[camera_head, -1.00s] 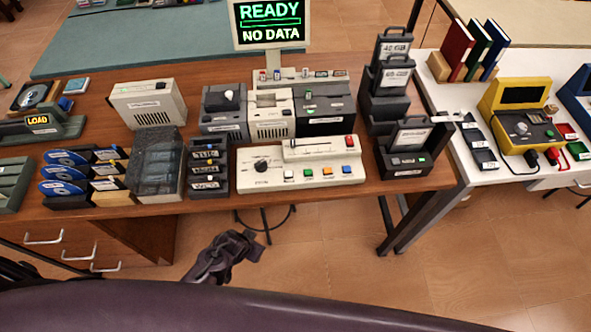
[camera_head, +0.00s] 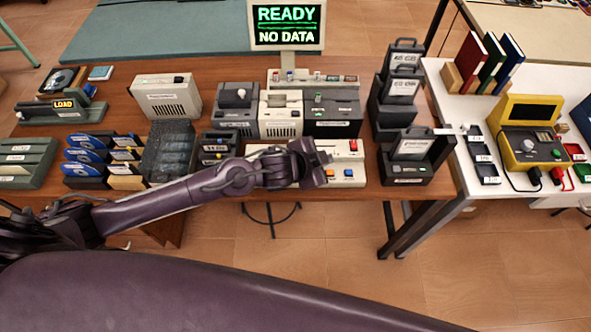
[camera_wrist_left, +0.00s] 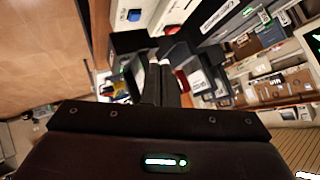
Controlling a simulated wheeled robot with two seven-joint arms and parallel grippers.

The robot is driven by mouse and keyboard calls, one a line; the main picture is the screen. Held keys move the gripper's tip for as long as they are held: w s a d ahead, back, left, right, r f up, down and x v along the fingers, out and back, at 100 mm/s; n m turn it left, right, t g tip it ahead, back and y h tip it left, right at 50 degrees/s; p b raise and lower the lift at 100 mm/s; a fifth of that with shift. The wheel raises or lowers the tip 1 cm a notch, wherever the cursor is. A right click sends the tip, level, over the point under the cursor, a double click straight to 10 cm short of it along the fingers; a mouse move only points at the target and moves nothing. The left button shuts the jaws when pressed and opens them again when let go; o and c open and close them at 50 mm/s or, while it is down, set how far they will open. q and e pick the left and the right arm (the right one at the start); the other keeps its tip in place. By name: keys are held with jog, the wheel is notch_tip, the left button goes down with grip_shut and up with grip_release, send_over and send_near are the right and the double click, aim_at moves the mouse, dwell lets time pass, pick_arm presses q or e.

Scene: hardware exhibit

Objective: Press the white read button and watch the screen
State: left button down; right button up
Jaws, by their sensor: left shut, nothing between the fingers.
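The cream control panel (camera_head: 343,157) stands at the table's front edge. Its orange button (camera_head: 330,173), blue button (camera_head: 348,173) and red button (camera_head: 353,145) show. The white button is hidden behind my left gripper (camera_head: 324,166), which is over the panel's front middle, shut and empty. In the left wrist view its two fingers (camera_wrist_left: 161,82) are together, with the blue button (camera_wrist_left: 134,15) beyond them. Whether the fingertips touch the panel I cannot tell. The screen (camera_head: 287,24) behind reads "READY" and "NO DATA" in the head view. My right gripper is not in view.
Grey and cream drive units (camera_head: 281,115) stand behind the panel. A dark cartridge holder (camera_head: 412,157) is close on its right. Small stacked holders (camera_head: 216,143) are to its left. A white table (camera_head: 470,110) with a yellow device (camera_head: 530,140) is further right.

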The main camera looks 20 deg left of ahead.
pick_arm(q)
jog(key=w+a+m+g, duration=0.1)
jog(key=a+m, duration=0.2)
jog(key=a, duration=0.7)
jog(key=shift+w+f+m+g+p, duration=0.2)
jog(key=shift+f+m+g+p, duration=0.1)
jog(key=shift+p, duration=0.05)
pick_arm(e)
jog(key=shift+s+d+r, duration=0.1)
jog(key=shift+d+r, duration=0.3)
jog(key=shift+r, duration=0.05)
pick_arm(q)
jog(key=shift+d+f, duration=0.1)
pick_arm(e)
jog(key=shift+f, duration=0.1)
